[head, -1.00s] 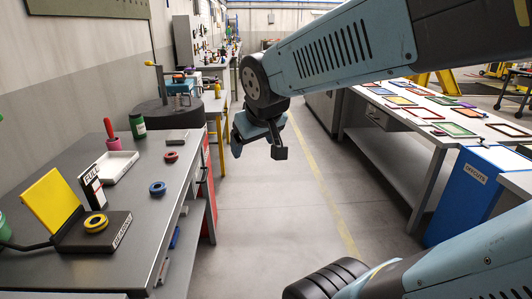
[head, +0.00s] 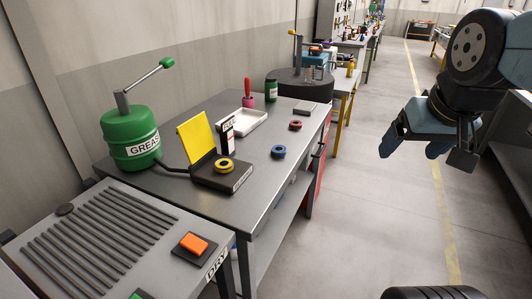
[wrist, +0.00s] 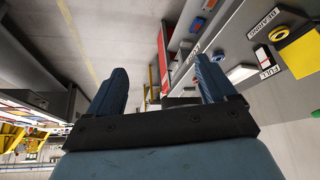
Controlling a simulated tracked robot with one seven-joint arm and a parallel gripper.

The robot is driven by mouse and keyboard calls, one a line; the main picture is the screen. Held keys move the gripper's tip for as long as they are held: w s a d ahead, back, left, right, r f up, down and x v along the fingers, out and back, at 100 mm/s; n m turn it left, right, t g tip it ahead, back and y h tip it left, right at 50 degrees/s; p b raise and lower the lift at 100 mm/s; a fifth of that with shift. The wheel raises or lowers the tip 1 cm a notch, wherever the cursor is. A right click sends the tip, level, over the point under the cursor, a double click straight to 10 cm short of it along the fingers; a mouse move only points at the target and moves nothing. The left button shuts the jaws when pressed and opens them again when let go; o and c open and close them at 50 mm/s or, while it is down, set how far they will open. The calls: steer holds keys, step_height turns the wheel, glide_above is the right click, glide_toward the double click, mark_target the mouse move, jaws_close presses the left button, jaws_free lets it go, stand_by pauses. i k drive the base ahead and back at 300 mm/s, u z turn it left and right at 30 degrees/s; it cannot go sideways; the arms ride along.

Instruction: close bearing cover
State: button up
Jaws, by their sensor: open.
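The bearing cover (head: 196,136) is a yellow plate standing up, tilted open, at the back of a dark bearing box (head: 238,178) on the grey workbench. A yellow ring (head: 224,166) lies on top of the box. In the wrist view the yellow cover (wrist: 300,52) is at the right edge, beside the box labelled BEARING (wrist: 262,32). My gripper (head: 428,150) is open and empty. It hangs over the aisle, to the right of the bench and well apart from the cover. The wrist view shows both fingers (wrist: 165,85) spread with nothing between them.
A green grease pot (head: 130,136) with a lever stands left of the cover. A FULL sign (head: 228,136), white tray (head: 246,122), blue ring (head: 278,152) and red ring (head: 295,125) share the bench. A rack of rods (head: 95,235) is in front. The aisle is clear.

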mark_target(195, 135)
steer(key=u, duration=0.05)
steer(key=k, duration=0.5)
steer(key=u, duration=0.95)
steer(key=i, duration=0.5)
steer(key=u, duration=0.6)
